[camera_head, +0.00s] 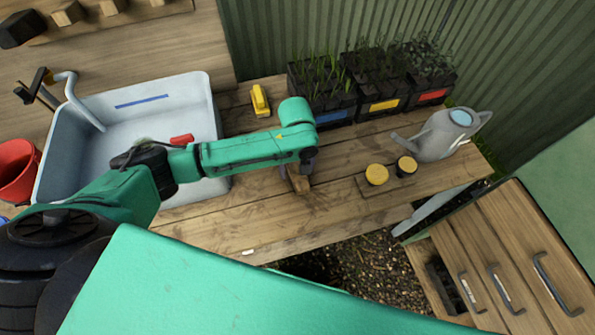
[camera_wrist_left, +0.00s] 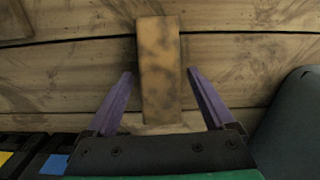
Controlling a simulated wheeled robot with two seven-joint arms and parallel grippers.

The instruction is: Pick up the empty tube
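A tan, dark-stained oblong piece (camera_wrist_left: 159,70) lies on the bench planks in the left wrist view. It may be the empty tube, but I cannot tell whether it is hollow. In the head view it shows as a small brown piece (camera_head: 299,182) at the end of my left arm. My left gripper (camera_wrist_left: 159,82) is open, with one purple finger on each side of the piece and a gap on both sides. In the head view the arm hides most of this gripper (camera_head: 300,168). My right gripper is not in view.
Black seedling pots with blue, yellow and red labels (camera_head: 383,105) stand along the back. A grey watering can (camera_head: 442,136) and two yellow-topped round items (camera_head: 377,175) are at right. A sink (camera_head: 208,112) is at left. The bench front (camera_head: 270,215) is mostly clear.

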